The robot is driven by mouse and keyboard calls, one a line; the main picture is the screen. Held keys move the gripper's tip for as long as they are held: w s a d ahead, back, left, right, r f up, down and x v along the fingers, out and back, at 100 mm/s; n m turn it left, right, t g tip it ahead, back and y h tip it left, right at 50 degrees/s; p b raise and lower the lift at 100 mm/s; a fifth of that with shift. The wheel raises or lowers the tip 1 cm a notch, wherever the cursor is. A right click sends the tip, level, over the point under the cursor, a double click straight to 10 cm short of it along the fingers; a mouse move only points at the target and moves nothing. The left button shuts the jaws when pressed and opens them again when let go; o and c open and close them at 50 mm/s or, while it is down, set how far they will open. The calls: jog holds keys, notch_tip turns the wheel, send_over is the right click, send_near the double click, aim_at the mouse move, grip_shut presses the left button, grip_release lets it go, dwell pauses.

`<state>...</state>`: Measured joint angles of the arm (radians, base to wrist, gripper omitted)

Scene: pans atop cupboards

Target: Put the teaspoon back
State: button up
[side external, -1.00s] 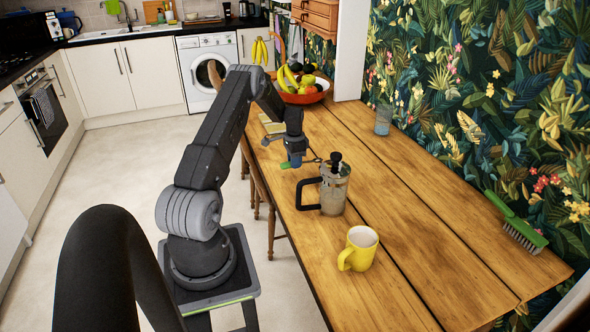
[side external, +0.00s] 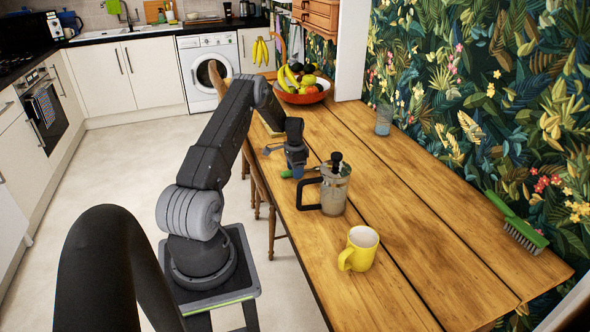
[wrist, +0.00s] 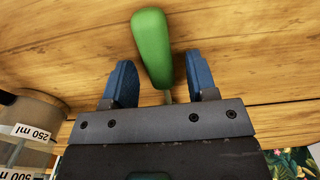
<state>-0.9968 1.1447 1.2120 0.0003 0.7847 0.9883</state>
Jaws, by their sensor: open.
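The green handle of the teaspoon (wrist: 153,45) lies between my two blue fingertips in the wrist view, with a thin metal stem below it. Its far end is hidden behind my gripper body. My gripper (wrist: 163,82) is open, its fingers on either side of the handle with a gap on each side. In the side view my gripper (side external: 297,171) points down low over the left edge of the wooden table, just beyond the cafetiere; a small bit of green shows beside its tips.
The glass cafetiere (side external: 335,194) stands close to my gripper, its black handle towards the left. A yellow mug (side external: 361,249) is nearer the camera. A fruit bowl (side external: 309,97), a glass (side external: 384,122) and a green brush (side external: 517,224) also stand or lie on the table. The right middle is clear.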

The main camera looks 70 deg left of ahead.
jog(key=shift+f, duration=0.1)
notch_tip(320, 180, up, 14)
jog(key=w+d+r+t+y, duration=0.1)
jog(key=w+d+r, duration=0.2)
jog(key=d+r, duration=0.75)
jog(key=w+d+r+t, duration=0.1)
jog(key=w+d+r, duration=0.1)
jog(key=d+r, duration=0.9)
jog(key=s+d+t, duration=0.1)
jog(key=s+d, duration=0.2)
jog(key=d, duration=0.5)
jog(key=s+d+t, duration=0.1)
jog(key=s+d, duration=0.2)
jog(key=d, duration=0.5)
jog(key=s+d+t+h, duration=0.1)
jog(key=s+d, duration=1)
jog(key=s, duration=0.1)
jog(key=shift+s+f+t, duration=0.3)
jog(key=shift+f, duration=0.15)
